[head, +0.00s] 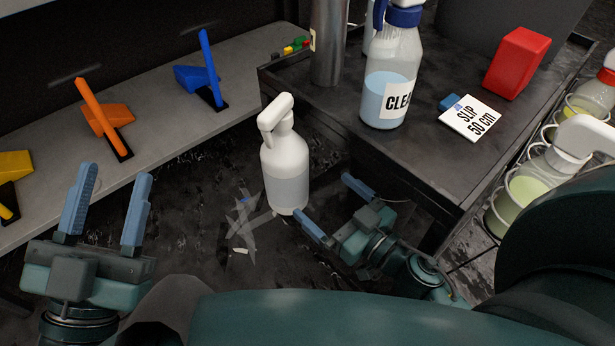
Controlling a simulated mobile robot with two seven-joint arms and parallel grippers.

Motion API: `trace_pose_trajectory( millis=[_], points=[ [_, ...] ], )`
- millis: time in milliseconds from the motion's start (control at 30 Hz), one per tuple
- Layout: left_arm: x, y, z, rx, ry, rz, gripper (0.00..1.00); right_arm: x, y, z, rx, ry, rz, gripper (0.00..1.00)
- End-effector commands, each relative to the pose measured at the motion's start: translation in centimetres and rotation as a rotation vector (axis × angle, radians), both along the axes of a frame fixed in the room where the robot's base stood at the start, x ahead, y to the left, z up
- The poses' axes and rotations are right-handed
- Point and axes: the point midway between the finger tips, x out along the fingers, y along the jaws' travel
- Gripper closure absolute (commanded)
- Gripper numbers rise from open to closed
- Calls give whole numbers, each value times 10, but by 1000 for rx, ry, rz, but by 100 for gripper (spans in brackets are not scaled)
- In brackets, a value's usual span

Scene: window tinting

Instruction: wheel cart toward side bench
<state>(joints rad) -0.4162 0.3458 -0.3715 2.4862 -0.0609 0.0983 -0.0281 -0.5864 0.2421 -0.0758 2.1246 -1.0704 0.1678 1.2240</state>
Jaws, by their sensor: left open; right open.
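The dark cart (430,160) stands at the upper right with a raised edge around its top. The grey side bench (160,125) runs along the left, near the cart's left corner. My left gripper (108,195) is open and empty, in front of the bench. My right gripper (325,207) is open, low beside the cart's front left side. I cannot tell whether it touches the cart. My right arm hides part of the cart's lower front.
On the cart are a labelled bottle (385,85), a "SLIP 50 cm" card (470,117), a red block (516,62) and a metal cylinder (328,40). A white spray bottle (285,165) stands left of my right gripper. Bottles sit in a wire rack (500,215) at right. Coloured tools line the bench.

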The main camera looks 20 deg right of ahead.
Motion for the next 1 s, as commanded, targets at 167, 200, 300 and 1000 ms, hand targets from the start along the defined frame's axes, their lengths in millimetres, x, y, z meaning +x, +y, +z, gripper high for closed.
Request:
trace_pose_trajectory(
  millis=[167,200,300,1000],
  points=[
    [0,0,-1,0,18,1,56,34,12,2,-5,-7,3,0],
    [0,0,-1,0,23,0,56,41,15,2,-1,-5,3,0],
    [0,0,-1,-1,36,-1,56,59,20,3,-4,-6,2,0],
    [-2,-2,-17,-17,130,4,56,104,37,0,0,0,0,0]
  ],
)
